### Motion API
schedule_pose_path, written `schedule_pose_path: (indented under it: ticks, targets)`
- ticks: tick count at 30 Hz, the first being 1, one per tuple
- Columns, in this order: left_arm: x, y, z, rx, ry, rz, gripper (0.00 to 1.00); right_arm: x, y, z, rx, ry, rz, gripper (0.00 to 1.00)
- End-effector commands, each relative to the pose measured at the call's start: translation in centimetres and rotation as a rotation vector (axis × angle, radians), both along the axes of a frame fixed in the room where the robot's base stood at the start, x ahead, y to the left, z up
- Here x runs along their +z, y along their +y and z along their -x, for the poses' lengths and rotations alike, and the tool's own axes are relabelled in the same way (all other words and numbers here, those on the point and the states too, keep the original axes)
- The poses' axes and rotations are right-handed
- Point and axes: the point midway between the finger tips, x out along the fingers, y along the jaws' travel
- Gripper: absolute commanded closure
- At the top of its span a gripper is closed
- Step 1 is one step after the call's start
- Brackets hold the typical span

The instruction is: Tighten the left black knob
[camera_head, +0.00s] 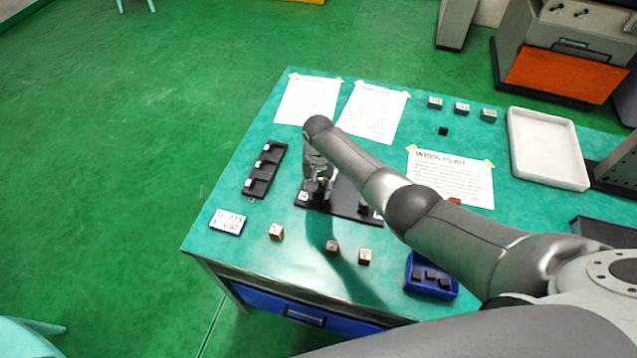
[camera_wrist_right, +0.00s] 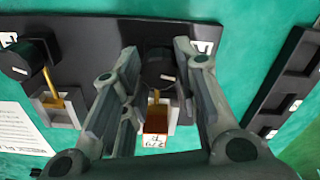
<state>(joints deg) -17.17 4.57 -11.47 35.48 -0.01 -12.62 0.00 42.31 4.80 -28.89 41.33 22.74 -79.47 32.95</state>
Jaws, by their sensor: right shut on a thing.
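The black fixture plate (camera_head: 344,206) lies on the green table and also shows in the right wrist view (camera_wrist_right: 95,40). The left black knob (camera_wrist_right: 159,68) stands on it, above a grey clamp with a small marked block (camera_wrist_right: 156,122). My right gripper (camera_head: 319,190) comes down over the left end of the plate and hides this knob in the head view. In the right wrist view my right gripper (camera_wrist_right: 157,75) has a finger on each side of the knob and is shut on it. The other black knob (camera_wrist_right: 28,60) is free, beside a brass rod. My left gripper is out of view.
A black slotted rack (camera_head: 264,170) lies left of the plate. Small marked cubes (camera_head: 276,232) stand near the front edge. A blue bin (camera_head: 432,276) with dark pieces is at front right, a white tray (camera_head: 547,148) at back right. Papers are taped behind.

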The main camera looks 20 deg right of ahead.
Motion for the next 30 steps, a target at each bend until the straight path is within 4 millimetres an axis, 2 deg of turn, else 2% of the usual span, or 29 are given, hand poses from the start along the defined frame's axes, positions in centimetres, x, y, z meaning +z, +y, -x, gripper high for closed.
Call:
schedule_pose_path:
  ticks: [12,27,28,30]
  targets:
    - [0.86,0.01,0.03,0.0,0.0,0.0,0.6,0.13,-0.01,-0.11,-0.16,-0.003,-0.001,0.95]
    - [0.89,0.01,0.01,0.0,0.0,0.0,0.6,0.13,-0.03,-0.17,-0.174,-0.004,0.0,0.95]
    - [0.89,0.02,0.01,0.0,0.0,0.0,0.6,0.13,-0.03,-0.17,-0.174,-0.004,0.0,0.68]
    - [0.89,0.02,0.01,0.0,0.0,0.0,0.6,0.12,-0.04,-0.16,-0.174,-0.004,0.0,0.59]
